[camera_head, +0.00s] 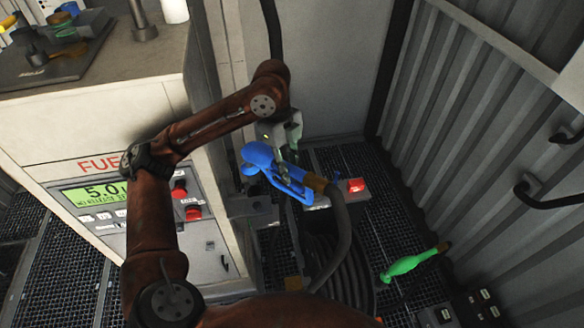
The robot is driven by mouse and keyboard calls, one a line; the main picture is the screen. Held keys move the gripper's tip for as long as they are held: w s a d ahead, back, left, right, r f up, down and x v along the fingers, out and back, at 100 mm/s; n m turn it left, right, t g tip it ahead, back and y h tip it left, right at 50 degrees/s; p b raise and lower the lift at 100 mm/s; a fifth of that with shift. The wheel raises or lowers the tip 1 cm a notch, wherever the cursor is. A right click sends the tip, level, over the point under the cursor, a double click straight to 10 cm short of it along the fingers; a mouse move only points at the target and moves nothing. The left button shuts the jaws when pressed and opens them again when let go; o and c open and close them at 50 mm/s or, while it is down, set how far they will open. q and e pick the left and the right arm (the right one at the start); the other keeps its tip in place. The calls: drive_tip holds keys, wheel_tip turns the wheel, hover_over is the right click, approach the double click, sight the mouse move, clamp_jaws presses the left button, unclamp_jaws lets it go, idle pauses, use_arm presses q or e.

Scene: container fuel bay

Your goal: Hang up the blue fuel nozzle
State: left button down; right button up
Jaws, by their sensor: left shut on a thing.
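The blue fuel nozzle (262,158) is near the middle of the head view, beside the fuel dispenser (110,130). A brass-coloured fitting and a dark hose (341,225) run from its right end down to a coil. My left gripper (287,160) reaches in over the dispenser's right side and is shut on the blue nozzle; its fingers partly cover the nozzle body. A dark bracket (252,205) on the dispenser's side sits just below the nozzle. I cannot tell whether they touch. My right gripper is not in view.
A green nozzle (411,263) is at the lower right above the grated floor. A red button (356,185) shows right of the blue nozzle. Corrugated walls (480,110) close off the right. Various items stand on the dispenser's top. Grating between the coil and right wall looks mostly open.

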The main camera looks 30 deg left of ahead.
use_arm(q)
drive_tip(key=shift+w+f+b, duration=0.2)
drive_tip(key=shift+f+b, duration=0.2)
drive_tip(key=shift+f, duration=0.1)
drive_tip(key=shift+w+f+b, duration=0.15)
drive_tip(key=shift+f+b, duration=0.2)
drive_tip(key=shift+f, duration=0.15)
drive_tip(key=shift+s+f+b, duration=0.2)
drive_tip(key=shift+f+b, duration=0.65)
drive_tip(key=shift+b, duration=0.25)
drive_tip(key=shift+r, duration=0.15)
drive_tip(key=shift+w+p, duration=0.15)
drive_tip(key=shift+p, duration=0.2)
drive_tip(key=shift+f, duration=0.35)
drive_tip(key=shift+p, duration=0.4)
drive_tip(key=shift+f+p, duration=0.2)
drive_tip(key=shift+p, duration=0.15)
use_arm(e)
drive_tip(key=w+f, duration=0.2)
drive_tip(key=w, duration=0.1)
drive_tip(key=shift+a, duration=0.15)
